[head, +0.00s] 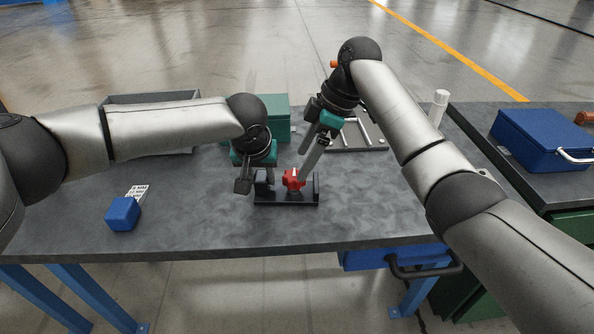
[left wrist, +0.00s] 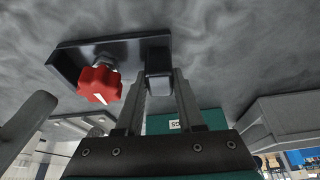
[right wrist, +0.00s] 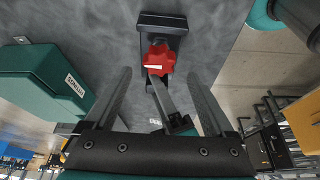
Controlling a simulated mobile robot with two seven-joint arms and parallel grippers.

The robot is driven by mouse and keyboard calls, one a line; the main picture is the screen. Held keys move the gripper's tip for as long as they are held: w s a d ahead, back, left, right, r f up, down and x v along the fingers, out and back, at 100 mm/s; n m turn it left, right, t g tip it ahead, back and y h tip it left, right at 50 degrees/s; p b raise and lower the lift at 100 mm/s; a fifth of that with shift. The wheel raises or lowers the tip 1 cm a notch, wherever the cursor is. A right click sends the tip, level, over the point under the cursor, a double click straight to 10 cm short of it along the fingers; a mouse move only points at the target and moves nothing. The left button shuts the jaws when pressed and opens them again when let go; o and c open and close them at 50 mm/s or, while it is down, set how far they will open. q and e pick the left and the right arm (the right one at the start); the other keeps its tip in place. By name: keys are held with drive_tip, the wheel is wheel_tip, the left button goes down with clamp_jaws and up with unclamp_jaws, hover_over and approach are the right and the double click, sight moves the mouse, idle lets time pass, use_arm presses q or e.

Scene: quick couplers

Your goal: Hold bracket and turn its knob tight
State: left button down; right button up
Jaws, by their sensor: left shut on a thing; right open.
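The black bracket (head: 308,198) lies on the grey table with its upright block at the left end. A red star-shaped knob (head: 292,180) with a white mark stands on it, also seen in the left wrist view (left wrist: 100,83) and right wrist view (right wrist: 159,59). My left gripper (head: 254,187) is shut on the bracket's upright block (left wrist: 159,83). My right gripper (right wrist: 160,76) is open above the knob, which shows between and just beyond its spread fingers.
A blue block (head: 123,214) and a white printed card (head: 137,192) lie at the left. A grey bin (head: 150,98), a green box (head: 276,110) and a tray with rods (head: 358,136) stand behind. A blue case (head: 541,140) is at right. The table's front is clear.

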sight(295, 175)
drive_tip(key=shift+x, duration=2.4)
drive_tip(key=c, duration=1.4)
